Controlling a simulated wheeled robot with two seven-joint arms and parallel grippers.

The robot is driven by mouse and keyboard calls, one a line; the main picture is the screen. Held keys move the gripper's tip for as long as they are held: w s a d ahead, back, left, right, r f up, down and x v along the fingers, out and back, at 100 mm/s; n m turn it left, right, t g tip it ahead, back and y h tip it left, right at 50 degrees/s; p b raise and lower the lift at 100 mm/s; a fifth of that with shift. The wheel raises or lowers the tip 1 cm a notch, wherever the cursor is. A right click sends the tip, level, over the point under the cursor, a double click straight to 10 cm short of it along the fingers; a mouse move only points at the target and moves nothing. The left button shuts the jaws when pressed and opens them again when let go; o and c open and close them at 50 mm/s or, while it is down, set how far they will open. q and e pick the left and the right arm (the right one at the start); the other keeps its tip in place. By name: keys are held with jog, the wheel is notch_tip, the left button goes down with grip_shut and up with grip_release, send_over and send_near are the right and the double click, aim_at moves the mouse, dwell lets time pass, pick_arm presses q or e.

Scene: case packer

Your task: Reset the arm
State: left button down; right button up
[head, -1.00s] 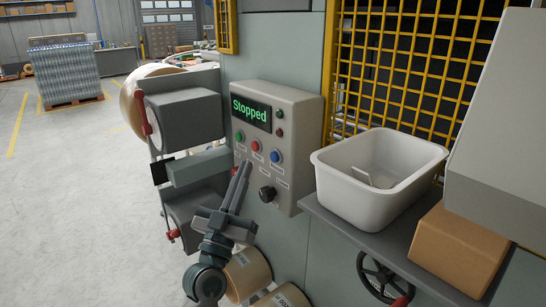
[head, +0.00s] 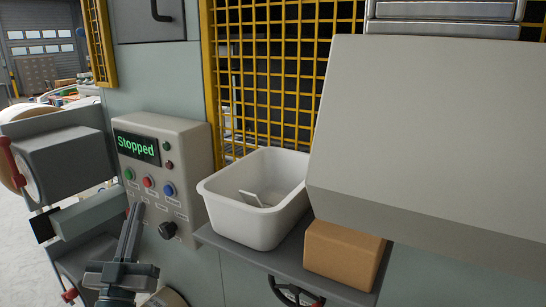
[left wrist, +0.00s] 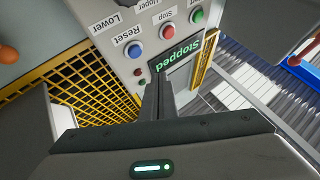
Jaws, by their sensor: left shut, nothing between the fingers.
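My left gripper (head: 137,212) is shut and empty, its two fingers together and pointing up, in front of the lower part of the grey control box (head: 196,150). In the left wrist view the shut fingers (left wrist: 158,92) reach toward the same box, seen turned over. Its display (head: 136,148) reads "Stopped". Below it is a row of green, red and blue buttons, and the blue button (head: 168,189) also shows in the left wrist view (left wrist: 134,50), beside the label "Reset". A dark knob (head: 168,230) sits lower. I cannot tell whether the fingertips touch the box. My right gripper is out of view.
A white tub (head: 250,225) with a pale piece inside stands on a grey shelf (head: 236,246) right of the box. A brown carton (head: 343,255) sits beside it under a large grey housing (head: 430,140). Yellow mesh (head: 280,70) stands behind. Grey roller machinery (head: 60,160) is at left.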

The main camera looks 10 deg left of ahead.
pick_arm(q)
jog(key=s+d+f+m+g+h, duration=0.2)
jog(key=d+f+g, duration=0.2)
jog(key=f, duration=0.5)
jog(key=s+d+f+m+g+h, duration=0.1)
jog(key=s+d+f+g+h, duration=0.15)
jog(key=d+f, duration=0.45)
jog(key=s+d+f+m+g+h, duration=0.2)
jog(key=f+g, duration=0.3)
jog(key=f, duration=0.6)
jog(key=s+f+n+g+y, duration=0.1)
jog(key=s+f+g, duration=0.4)
jog(key=s+f, duration=0.55)
jog(key=s+f+g+y, duration=0.2)
jog(key=s+f+g, duration=0.4)
jog(key=s, duration=0.8)
jog(key=s+f+b+x, duration=0.1)
jog(key=s+x, duration=0.2)
jog(key=x, duration=1.1)
jog(key=s+x, duration=0.3)
jog(key=x, duration=1.1)
jog(key=s+a+f+g+b, duration=0.1)
jog(key=s+a+f, duration=0.2)
jog(key=s+f, duration=1.5)
notch_tip(320, 180, down, 2)
jog(key=shift+s+f, duration=0.15)
jog(key=shift+s, duration=0.2)
